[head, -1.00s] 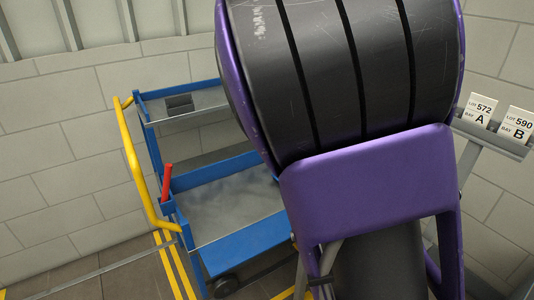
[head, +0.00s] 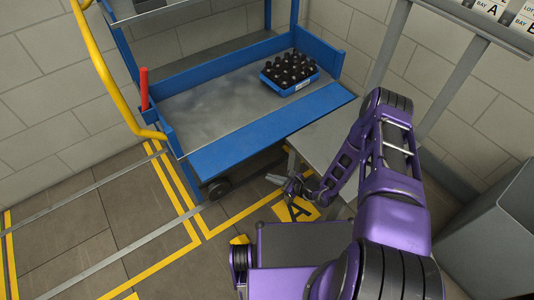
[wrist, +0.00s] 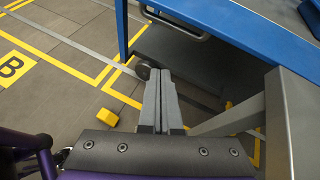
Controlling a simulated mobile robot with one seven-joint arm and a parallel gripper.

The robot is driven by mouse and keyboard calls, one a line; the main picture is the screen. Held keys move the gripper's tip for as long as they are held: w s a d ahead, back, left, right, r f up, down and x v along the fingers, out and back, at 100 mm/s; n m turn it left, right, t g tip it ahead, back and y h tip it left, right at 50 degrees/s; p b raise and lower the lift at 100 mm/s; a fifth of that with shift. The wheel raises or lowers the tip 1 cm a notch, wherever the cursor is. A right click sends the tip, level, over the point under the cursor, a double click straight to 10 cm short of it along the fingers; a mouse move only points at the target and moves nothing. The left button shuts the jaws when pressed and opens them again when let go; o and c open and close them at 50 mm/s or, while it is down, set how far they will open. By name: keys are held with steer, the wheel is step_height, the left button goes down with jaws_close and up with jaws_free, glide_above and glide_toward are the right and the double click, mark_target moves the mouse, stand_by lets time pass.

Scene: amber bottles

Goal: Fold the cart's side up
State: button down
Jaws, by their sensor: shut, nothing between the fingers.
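The panel also shows as a blue surface in the upper right of the wrist view (wrist: 235,32). My gripper (head: 284,183) is low, below and in front of the panel, apart from it. In the wrist view its fingers (wrist: 158,78) are together and empty, pointing over the floor beside the cart.
A blue crate of dark bottles (head: 290,74) stands on the deck's right part. A red upright handle (head: 144,88) is at the deck's left corner. A grey table (head: 325,138) is close to my arm. A grey bin (head: 495,220) stands right. The floor at left is clear.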

steer(key=w+a+f+m+t+h+b, duration=0.25)
steer(key=w+f+m+t, duration=0.2)
steer(key=w, duration=0.55)
steer(key=shift+m+y, duration=0.35)
steer(key=r, duration=0.3)
steer(key=r+p, duration=0.1)
steer(key=shift+w+a+r, duration=0.2)
steer(key=shift+w+a, duration=0.1)
steer(key=shift+r, duration=0.2)
steer(key=shift+r, duration=0.25)
